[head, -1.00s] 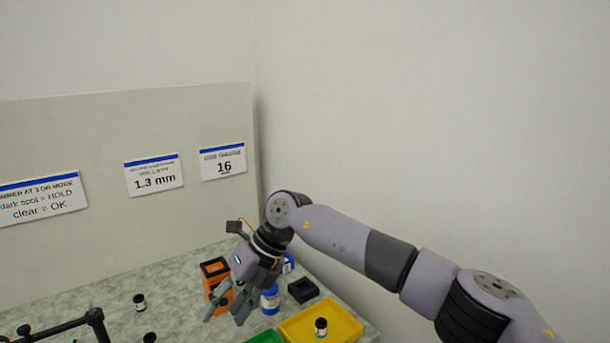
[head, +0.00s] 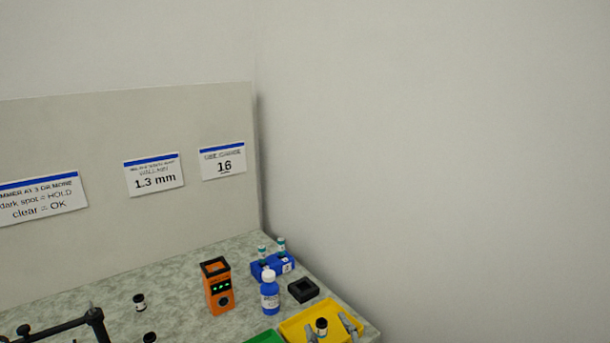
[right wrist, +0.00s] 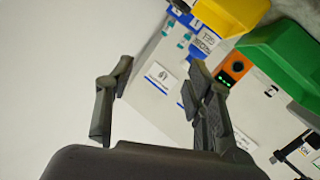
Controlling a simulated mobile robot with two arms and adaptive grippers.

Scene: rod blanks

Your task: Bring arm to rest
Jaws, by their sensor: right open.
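My right gripper (head: 329,329) shows at the bottom of the head view, only its grey fingertips, in front of the yellow tray (head: 292,330). In the right wrist view my right gripper (right wrist: 160,95) is open, with nothing held between its fingers. The rest of the right arm is out of the head view. My left gripper is in neither view.
An orange device (head: 217,288), blue bottle (head: 270,294), blue rack (head: 259,272) with teal-capped vials and black block (head: 303,290) stand at the back right. A green tray (head: 265,338) adjoins the yellow one.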

